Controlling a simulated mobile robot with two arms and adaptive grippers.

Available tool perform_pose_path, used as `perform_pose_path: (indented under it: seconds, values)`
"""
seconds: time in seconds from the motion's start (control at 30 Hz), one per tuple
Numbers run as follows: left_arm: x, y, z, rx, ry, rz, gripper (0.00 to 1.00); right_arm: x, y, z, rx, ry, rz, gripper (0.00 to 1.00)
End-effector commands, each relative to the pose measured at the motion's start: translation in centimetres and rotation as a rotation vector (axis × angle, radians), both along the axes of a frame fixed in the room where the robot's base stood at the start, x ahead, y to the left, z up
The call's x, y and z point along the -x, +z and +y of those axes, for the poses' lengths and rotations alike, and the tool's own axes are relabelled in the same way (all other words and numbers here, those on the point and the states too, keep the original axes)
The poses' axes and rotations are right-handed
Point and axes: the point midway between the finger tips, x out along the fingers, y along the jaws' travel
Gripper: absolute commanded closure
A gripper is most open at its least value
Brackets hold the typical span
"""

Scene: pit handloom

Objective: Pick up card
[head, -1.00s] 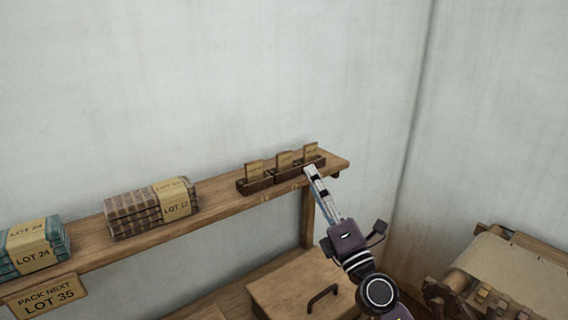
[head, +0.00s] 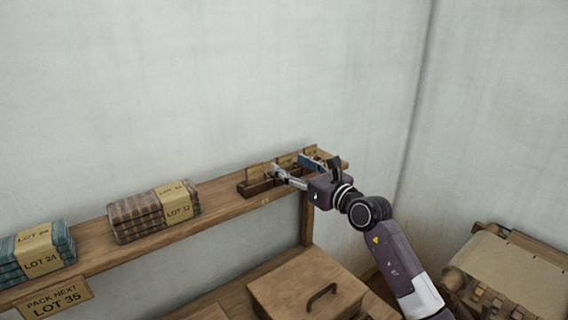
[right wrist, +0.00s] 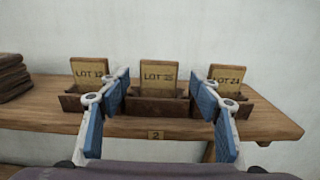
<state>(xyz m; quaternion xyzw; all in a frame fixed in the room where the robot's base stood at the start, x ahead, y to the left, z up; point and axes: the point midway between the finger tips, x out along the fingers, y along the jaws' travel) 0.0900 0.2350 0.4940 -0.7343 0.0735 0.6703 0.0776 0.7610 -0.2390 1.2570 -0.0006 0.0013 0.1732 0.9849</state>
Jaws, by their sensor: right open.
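Three tan cards stand upright in small dark wooden holders near the right end of the shelf. In the right wrist view the left card (right wrist: 89,72) reads LOT 12, the middle card (right wrist: 158,75) appears to read LOT 35, and the right card (right wrist: 227,77) appears to read LOT 24. My right gripper (right wrist: 164,92) is open and empty, its blue-padded fingers spread to either side of the middle card, in front of it. In the head view my right gripper (head: 290,167) partly covers the cards and holders. My left gripper is not in view.
The wooden shelf (head: 228,200) also holds a brown bundle marked LOT 12 (head: 135,216) and a teal bundle marked LOT 24 (head: 40,262). A sign (head: 52,299) reads PACK NEXT LOT 35. A wooden box with a handle (head: 290,285) is below. The wall is behind.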

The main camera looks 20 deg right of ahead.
Motion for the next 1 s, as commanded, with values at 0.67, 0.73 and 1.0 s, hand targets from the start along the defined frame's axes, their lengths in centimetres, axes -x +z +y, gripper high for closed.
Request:
perform_pose_path:
  seconds: [0.67, 0.73, 1.0]
  values:
    - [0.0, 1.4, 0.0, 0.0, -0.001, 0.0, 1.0, -3.1, 0.1, 1.3, -0.002, 0.0, -0.002, 0.53]
    - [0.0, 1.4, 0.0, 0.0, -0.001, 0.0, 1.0, -3.1, 0.1, 1.3, -0.002, 0.0, -0.002, 0.61]
    - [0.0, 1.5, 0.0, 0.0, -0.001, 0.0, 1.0, -3.1, 0.1, 1.3, -0.002, 0.0, -0.002, 0.78]
